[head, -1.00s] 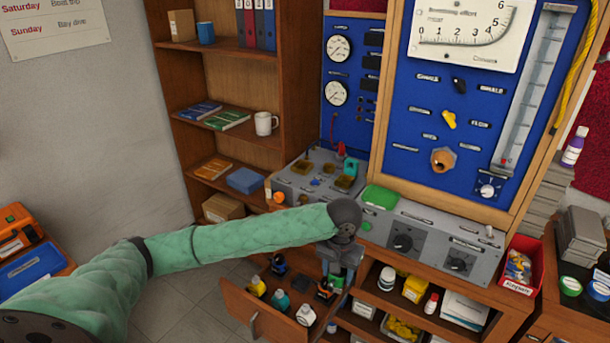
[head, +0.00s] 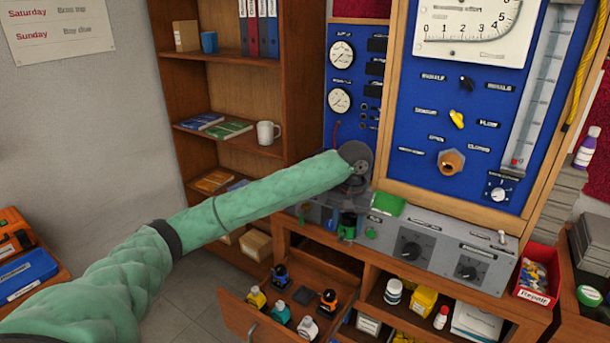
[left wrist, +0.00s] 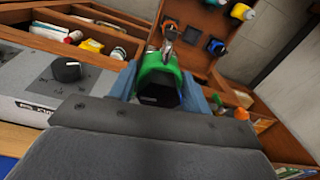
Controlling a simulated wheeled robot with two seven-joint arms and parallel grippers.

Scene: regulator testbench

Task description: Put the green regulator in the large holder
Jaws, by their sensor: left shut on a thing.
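The green regulator (head: 347,226), with a green band and a dark body, is in my left gripper (head: 350,212), above the front edge of the grey bench unit (head: 430,242). In the left wrist view the regulator (left wrist: 158,66) sits between the two bluish fingers of the left gripper (left wrist: 160,88), which are shut on it. I cannot pick out the large holder for certain; my left arm hides much of the bench's left end. My right gripper is not in view.
Below the bench an open drawer (head: 262,328) holds several regulators, including a yellow one (head: 256,298) and an orange one (head: 328,302). A flat green piece (head: 388,205) lies on the bench. A red bin (head: 538,275) stands at the right. A blue gauge panel (head: 425,130) rises behind.

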